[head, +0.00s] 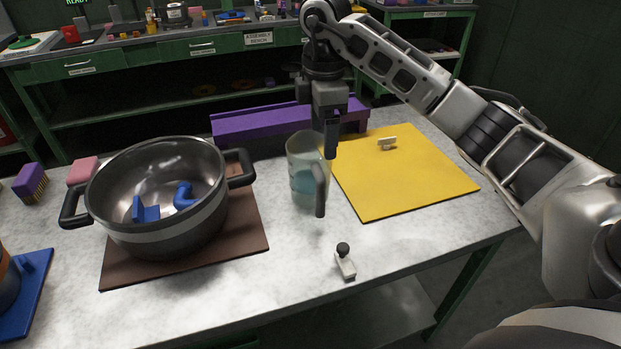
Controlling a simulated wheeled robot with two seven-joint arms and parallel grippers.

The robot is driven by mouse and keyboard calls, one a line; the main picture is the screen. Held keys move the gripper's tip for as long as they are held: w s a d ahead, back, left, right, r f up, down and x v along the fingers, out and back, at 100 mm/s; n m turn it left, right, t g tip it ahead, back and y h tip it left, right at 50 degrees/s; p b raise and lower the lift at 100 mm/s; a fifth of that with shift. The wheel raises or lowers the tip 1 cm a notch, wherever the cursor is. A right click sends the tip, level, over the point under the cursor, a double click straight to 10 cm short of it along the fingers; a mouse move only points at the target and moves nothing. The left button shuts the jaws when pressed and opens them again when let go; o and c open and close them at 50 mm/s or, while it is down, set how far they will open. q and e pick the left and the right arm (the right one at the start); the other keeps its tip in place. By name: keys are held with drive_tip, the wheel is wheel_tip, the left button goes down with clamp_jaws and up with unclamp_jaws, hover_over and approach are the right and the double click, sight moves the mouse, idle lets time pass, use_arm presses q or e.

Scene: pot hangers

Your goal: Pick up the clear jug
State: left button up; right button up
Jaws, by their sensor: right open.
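The clear jug (303,172) stands upright on the grey table, right of the pot, with some bluish content low inside and a grey handle on its right front side. My right gripper (331,150) comes down from above at the jug's right rim, fingers pointing down. It is open; the jug stands on the table and I cannot tell whether a finger touches it. My left gripper is not in view.
A large metal pot (160,233) with blue pieces inside sits on a brown mat (247,237). A yellow mat (405,185) holds a small pale piece (387,143). A small grey part with a black knob (345,262) lies in front. A purple rack (260,122) stands behind.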

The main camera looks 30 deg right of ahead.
sight(318, 171)
wheel_tip(318, 171, down, 5)
drive_tip(key=shift+r+p, duration=0.1)
drive_tip(key=shift+p, duration=0.2)
drive_tip(key=f, duration=0.3)
drive_tip(key=a+f+p, duration=0.1)
drive_tip(key=f, duration=0.1)
drive_tip(key=shift+s+f, duration=0.1)
drive_tip(key=shift+f, duration=0.55)
drive_tip(key=shift+r, duration=0.1)
drive_tip(key=c, duration=1.4)
